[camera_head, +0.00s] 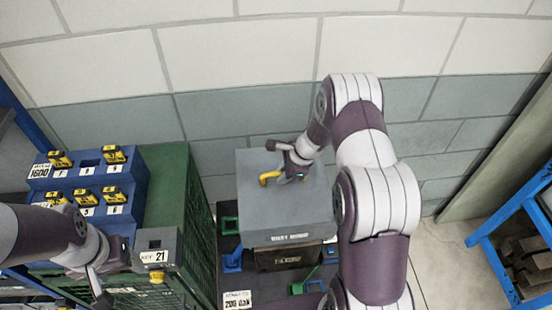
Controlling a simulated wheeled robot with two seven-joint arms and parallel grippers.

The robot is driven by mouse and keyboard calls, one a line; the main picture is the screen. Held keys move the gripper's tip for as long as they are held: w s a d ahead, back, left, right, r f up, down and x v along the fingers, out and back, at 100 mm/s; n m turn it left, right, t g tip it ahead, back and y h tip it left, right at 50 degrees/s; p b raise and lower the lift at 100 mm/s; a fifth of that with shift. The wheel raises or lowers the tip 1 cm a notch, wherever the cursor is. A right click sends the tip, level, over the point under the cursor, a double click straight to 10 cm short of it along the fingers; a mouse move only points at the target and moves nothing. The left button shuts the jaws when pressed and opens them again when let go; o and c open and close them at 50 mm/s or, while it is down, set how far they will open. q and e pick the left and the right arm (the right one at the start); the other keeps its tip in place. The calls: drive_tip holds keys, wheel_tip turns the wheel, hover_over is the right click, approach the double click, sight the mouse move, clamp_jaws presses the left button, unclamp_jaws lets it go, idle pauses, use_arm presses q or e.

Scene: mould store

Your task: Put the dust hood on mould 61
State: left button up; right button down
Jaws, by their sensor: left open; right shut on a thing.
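The dust hood (285,215) is a grey box with a label on its front lower edge and a yellow handle (267,179) on top. My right gripper (291,175) is shut on the handle. A dark mould block (284,256) shows below the hood's front edge; its plate is too small to read surely, so I cannot confirm it is mould 61. The hood hides the mould's upper part, and I cannot tell whether it rests on the mould or hangs above it. My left gripper (98,286) is open and empty at lower left, in front of the green cabinet.
A blue rack (130,180) with yellow pieces in numbered slots stands at left, beside a green cabinet (183,200). A grey box marked 21 (157,245) is on its front. Dark pallet (262,290) has green and blue corner pieces. Blue shelving (505,225) stands at right.

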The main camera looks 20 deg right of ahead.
sight(287, 186)
drive_tip(key=shift+s+f+b, duration=0.1)
drive_tip(key=shift+s+b, duration=0.5)
drive_tip(key=shift+s, duration=0.55)
drive_tip(key=f+b, duration=0.1)
drive_tip(key=f, duration=0.1)
drive_tip(key=w+f+b, duration=0.1)
drive_tip(key=f, duration=0.1)
drive_tip(key=shift+w+f+b, duration=0.1)
drive_tip(key=shift+w+b, duration=0.1)
drive_tip(key=shift+b, duration=0.15)
drive_tip(key=shift+s+f+b, duration=0.4)
drive_tip(key=shift+f+b, duration=0.15)
drive_tip(key=shift+b, duration=0.05)
drive_tip(key=shift+w+f, duration=0.1)
drive_tip(key=shift+w, duration=0.15)
use_arm(q)
drive_tip(key=f, duration=0.1)
drive_tip(key=s+f, duration=0.1)
drive_tip(key=f, duration=0.2)
drive_tip(key=shift+s+f, duration=0.35)
drive_tip(key=shift+f, duration=0.05)
drive_tip(key=shift+s, duration=0.15)
use_arm(e)
drive_tip(key=shift+s, duration=0.15)
use_arm(q)
drive_tip(key=shift+r, duration=0.15)
use_arm(e)
drive_tip(key=shift+r, duration=0.2)
